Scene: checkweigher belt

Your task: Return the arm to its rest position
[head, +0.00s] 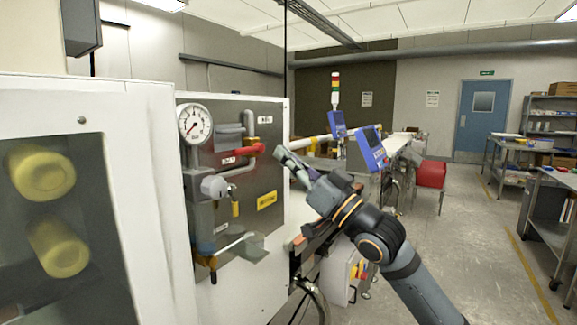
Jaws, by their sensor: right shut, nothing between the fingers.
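My right arm comes in from the lower right and reaches up to the left. My right gripper (290,163) is shut and empty, in front of the right edge of a grey valve panel (270,130). Its fingertips are to the right of a red-handled lever (243,153) on that panel. A small gap seems to part them, but the depth is hard to judge. My left gripper is not in view.
A round gauge (195,124) and a yellow label (266,201) are on the panel. A white cabinet with a dark window (100,180) fills the left. The floor (480,250) at right is open, with shelves beyond.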

